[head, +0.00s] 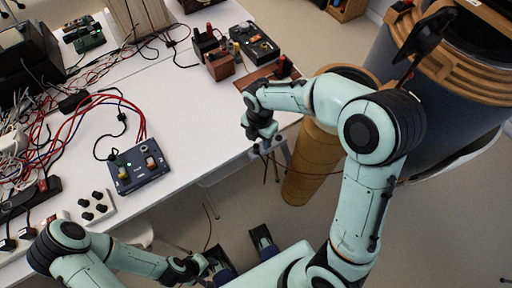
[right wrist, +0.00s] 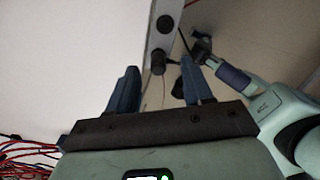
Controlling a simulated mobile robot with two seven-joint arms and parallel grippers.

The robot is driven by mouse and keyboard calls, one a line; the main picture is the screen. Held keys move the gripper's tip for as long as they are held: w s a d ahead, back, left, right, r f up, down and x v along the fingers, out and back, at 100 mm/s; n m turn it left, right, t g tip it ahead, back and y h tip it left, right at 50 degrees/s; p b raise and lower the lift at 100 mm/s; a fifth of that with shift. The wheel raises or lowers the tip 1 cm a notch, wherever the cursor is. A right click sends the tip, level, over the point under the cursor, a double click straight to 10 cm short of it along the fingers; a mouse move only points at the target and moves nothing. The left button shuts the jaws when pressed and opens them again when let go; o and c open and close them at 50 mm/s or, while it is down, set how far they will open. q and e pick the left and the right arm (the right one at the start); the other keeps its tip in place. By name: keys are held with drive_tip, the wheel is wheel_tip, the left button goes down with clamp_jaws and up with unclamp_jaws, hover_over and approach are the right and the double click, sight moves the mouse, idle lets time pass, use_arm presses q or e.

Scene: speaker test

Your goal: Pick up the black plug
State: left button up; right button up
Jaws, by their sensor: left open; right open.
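A small black cylindrical piece (right wrist: 158,62), which looks like a plug, sits on a pale strip (right wrist: 152,42) in the right wrist view. It lies ahead of and between the fingertips of my right gripper (right wrist: 161,80), which is open with nothing between its fingers. In the head view my right gripper (head: 258,132) is at the table's near edge and hides what is under it. My left gripper (head: 190,268) is open and low, in front of the table. Which of the several black plugs is meant I cannot tell.
A white block with black knob-like plugs (head: 93,208) is at the table's front left. A grey control box (head: 139,168) and tangled red cables (head: 75,130) are on the white table (head: 195,115). A brown cylinder (head: 308,170) stands right of the right gripper.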

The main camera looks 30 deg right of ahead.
sight(257, 144)
drive_tip(key=f, duration=0.5)
drive_tip(key=shift+a+b, duration=0.35)
clamp_jaws()
drive_tip(key=shift+w+r, duration=0.1)
drive_tip(key=shift+r, duration=0.1)
wheel_tip(257, 144, up, 20)
drive_tip(key=p, duration=0.3)
drive_tip(key=shift+f, duration=0.15)
drive_tip(key=shift+f, duration=0.1)
drive_tip(key=shift+f, duration=0.15)
